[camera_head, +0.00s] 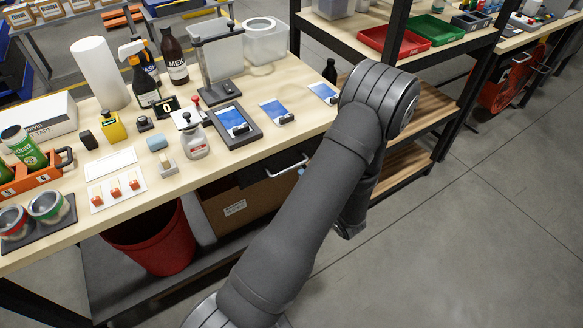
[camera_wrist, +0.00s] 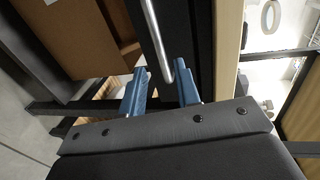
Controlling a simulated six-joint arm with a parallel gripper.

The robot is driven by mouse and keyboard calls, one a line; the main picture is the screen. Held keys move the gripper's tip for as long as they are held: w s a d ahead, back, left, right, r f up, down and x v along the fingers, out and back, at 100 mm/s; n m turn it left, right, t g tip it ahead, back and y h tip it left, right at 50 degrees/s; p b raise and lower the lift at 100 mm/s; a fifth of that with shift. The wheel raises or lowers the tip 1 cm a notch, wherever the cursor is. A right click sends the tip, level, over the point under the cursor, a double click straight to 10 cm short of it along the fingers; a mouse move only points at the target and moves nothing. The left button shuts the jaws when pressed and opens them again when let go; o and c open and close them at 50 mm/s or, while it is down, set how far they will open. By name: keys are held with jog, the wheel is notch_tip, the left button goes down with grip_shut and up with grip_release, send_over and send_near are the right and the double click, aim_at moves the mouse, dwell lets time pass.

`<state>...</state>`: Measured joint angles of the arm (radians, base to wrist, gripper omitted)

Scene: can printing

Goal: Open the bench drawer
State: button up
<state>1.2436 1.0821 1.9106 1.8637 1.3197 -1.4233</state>
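The bench drawer (camera_head: 262,174) has a dark front under the right part of the bench top and looks shut. Its silvery bar handle (camera_head: 290,167) runs along the front. In the wrist view, the handle (camera_wrist: 157,38) stands out from the black drawer front (camera_wrist: 201,35). My gripper (camera_wrist: 161,70) has two blue fingers spread apart, with the near end of the handle between their tips in the picture. I cannot tell whether either finger touches the bar. In the head view, my arm hides most of the gripper; a bit of blue fingertip shows beside the handle.
The wooden bench top (camera_head: 65,232) holds bottles, a tray with a blue print and other items. A cardboard box (camera_head: 245,207) and a red bin (camera_head: 152,240) stand below it. A shelf rack (camera_head: 430,105) stands to the right. The floor in front is clear.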

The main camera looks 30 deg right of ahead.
aim_at(292, 166)
jog(key=x, duration=0.8)
jog(key=shift+w, duration=0.1)
grip_shut()
